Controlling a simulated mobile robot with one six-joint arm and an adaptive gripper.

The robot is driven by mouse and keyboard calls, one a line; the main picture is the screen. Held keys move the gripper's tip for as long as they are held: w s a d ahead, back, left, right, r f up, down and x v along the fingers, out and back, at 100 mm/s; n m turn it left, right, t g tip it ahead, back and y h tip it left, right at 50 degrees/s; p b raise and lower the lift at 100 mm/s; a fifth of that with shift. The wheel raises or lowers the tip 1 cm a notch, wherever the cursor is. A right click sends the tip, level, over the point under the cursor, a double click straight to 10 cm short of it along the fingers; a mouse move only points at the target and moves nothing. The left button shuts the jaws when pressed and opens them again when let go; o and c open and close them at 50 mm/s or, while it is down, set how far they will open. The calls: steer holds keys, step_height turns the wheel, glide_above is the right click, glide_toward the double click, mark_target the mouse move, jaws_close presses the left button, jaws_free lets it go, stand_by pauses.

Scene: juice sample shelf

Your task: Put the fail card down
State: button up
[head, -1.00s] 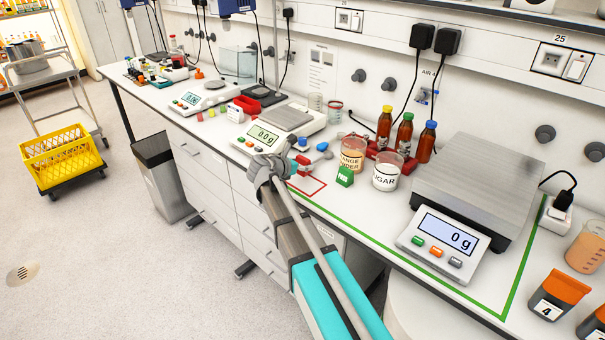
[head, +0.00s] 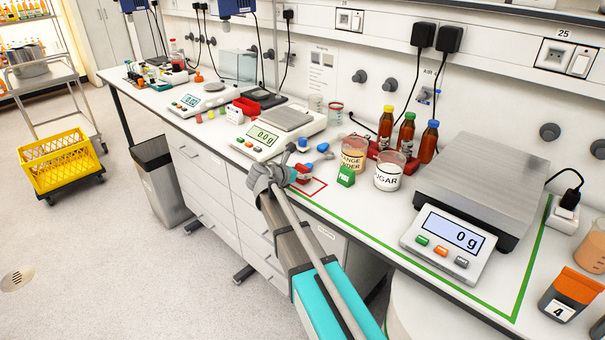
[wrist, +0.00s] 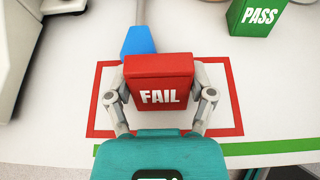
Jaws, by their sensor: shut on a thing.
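The fail card (wrist: 160,82) is a red block with white "FAIL" lettering, upright between the fingers of my gripper (wrist: 160,105) in the wrist view. My gripper is shut on its two sides. The card is over a red outlined rectangle (wrist: 236,100) on the white bench and hides part of its far line. I cannot tell whether its base touches the bench. In the head view the card (head: 303,174) shows as a small red patch beside my gripper (head: 292,168), near the bench's front edge. The green pass card (wrist: 257,15) stands to the right, apart from it.
A blue-handled tool (wrist: 138,40) lies just beyond the fail card. A balance (head: 268,138) stands to the left. Jars of orange powder (head: 354,155) and sugar (head: 388,172) stand to the right. A green line (wrist: 270,147) runs along the bench's front.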

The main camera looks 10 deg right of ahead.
steer(key=shift+f, duration=0.15)
steer(key=o, duration=1)
steer(key=shift+s+a+r, duration=0.15)
steer(key=shift+a+r, duration=0.05)
steer(key=shift+r, duration=0.1)
steer(key=p+v, duration=0.4)
steer(key=v, duration=0.7)
steer(key=shift+s+a+p, duration=0.1)
steer(key=shift+a+p, duration=0.1)
steer(key=shift+p, duration=0.15)
